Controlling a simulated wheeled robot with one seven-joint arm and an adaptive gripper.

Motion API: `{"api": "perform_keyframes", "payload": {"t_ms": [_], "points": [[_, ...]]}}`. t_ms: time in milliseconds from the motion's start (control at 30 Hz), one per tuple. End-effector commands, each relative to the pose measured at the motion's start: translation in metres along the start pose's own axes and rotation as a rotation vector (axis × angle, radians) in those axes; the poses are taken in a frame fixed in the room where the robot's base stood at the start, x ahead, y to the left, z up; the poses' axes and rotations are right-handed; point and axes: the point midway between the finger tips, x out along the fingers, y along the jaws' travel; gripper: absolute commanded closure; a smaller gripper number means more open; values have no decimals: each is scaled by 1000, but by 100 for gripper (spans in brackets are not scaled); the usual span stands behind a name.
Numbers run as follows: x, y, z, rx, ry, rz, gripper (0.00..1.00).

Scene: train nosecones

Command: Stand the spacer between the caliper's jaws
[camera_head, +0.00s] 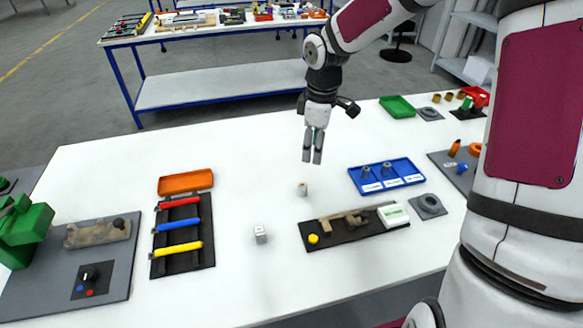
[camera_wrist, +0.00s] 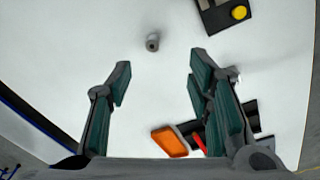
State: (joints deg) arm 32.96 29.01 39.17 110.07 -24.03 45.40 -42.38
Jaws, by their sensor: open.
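The small grey-beige cylinder that looks like the spacer (camera_head: 302,189) stands upright on the white table. It also shows in the wrist view (camera_wrist: 152,43), ahead of the fingers and between their lines. What looks like the caliper (camera_head: 345,220) is a tan tool with upright jaws on a black mat, right of the spacer and nearer the front. Its jaw gap is too small to judge. My gripper (camera_head: 313,160) points down above the table, beyond and above the spacer. It is open and empty; its fingers (camera_wrist: 158,85) are well apart in the wrist view.
On the black mat (camera_head: 318,245) are a yellow knob (camera_head: 313,239) and a white box (camera_head: 393,215). A white cube (camera_head: 260,234) stands left of it. A blue tray (camera_head: 405,181) lies behind right, an orange tray (camera_head: 185,182) left. The table around the spacer is clear.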

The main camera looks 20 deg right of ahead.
Motion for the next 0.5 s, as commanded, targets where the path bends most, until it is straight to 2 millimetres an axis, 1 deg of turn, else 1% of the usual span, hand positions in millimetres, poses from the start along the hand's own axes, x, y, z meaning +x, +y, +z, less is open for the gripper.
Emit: {"api": "perform_keyframes", "payload": {"t_ms": [33,100,200,367,500], "points": [[13,6,-3,-23,26,-23,53],[25,13,-8,-56,55,-38,53],[36,20,-12,-88,86,-50,53],[47,23,-15,-108,106,-59,53],[69,21,-17,-111,105,-62,53]]}}
